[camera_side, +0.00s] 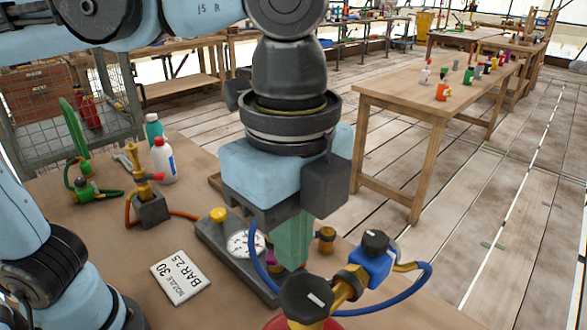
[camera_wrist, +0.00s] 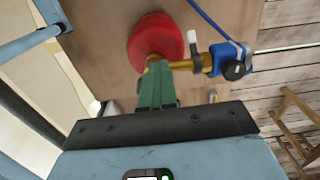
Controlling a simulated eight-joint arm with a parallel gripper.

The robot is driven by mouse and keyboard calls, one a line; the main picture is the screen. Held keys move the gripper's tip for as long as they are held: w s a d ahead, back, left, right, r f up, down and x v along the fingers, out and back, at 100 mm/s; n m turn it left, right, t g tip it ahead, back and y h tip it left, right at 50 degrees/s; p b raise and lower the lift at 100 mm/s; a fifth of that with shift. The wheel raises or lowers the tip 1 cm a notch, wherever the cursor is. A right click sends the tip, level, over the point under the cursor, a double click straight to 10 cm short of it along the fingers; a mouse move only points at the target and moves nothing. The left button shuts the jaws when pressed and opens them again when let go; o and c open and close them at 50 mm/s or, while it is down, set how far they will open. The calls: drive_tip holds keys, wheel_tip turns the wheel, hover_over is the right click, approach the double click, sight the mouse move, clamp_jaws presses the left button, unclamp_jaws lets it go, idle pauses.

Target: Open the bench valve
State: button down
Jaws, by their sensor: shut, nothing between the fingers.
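My gripper (camera_side: 291,262) points down with its green fingers shut and empty, beside the gauge plate in the side view. In the wrist view, the closed fingers (camera_wrist: 157,72) overlap the brass pipe near the red cylinder (camera_wrist: 155,36); I cannot tell whether they touch. A blue valve block (camera_side: 372,264) with a black knob (camera_side: 375,241) sits on brass fittings right of the fingers; the block also shows in the wrist view (camera_wrist: 226,54). A larger black knob (camera_side: 307,298) with a white mark tops the cylinder. Which knob is the bench valve is unclear.
A grey plate (camera_side: 222,240) carries a dial gauge (camera_side: 243,244) and yellow knob (camera_side: 218,214). A card (camera_side: 181,276) reads "NOZZLE 30 BAR 2.5". A blue hose (camera_side: 420,292) loops around the valve. A brass torch (camera_side: 141,180) and bottles (camera_side: 163,160) stand behind left.

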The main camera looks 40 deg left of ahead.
drive_tip(key=shift+s+f, duration=0.25)
drive_tip(key=shift+f, duration=0.25)
drive_tip(key=shift+s, duration=0.55)
drive_tip(key=shift+s+d, duration=0.15)
drive_tip(key=shift+s, duration=0.5)
wheel_tip(320, 180, up, 6)
drive_tip(key=shift+s+a, duration=0.15)
drive_tip(key=shift+a, duration=0.3)
idle(0.3)
